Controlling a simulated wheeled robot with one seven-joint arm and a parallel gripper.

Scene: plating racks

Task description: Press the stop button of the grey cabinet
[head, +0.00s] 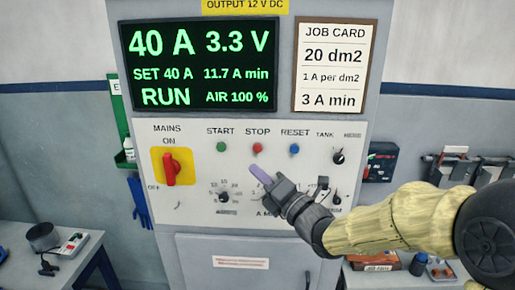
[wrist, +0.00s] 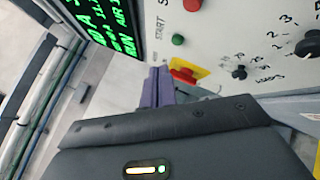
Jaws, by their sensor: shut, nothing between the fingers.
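The grey cabinet (head: 190,215) faces me with a pale control panel. The red stop button (head: 257,149) sits under the label STOP, between the green start button (head: 221,147) and the blue reset button (head: 294,149). My gripper (head: 258,172) is shut and empty, its purple fingertips just below the stop button in the head view; the gap in depth is hard to judge. In the wrist view the fingers (wrist: 158,85) point toward the tilted panel. The stop button (wrist: 192,5) shows there at the top edge, above the green start button (wrist: 178,40).
The display (head: 200,65) reads 40 A, 3.3 V and RUN. A red mains switch (head: 172,167) on a yellow plate is at the panel's left. Black knobs (head: 338,157) are at the right, and some dials lie behind my gripper. A job card (head: 333,65) hangs upper right.

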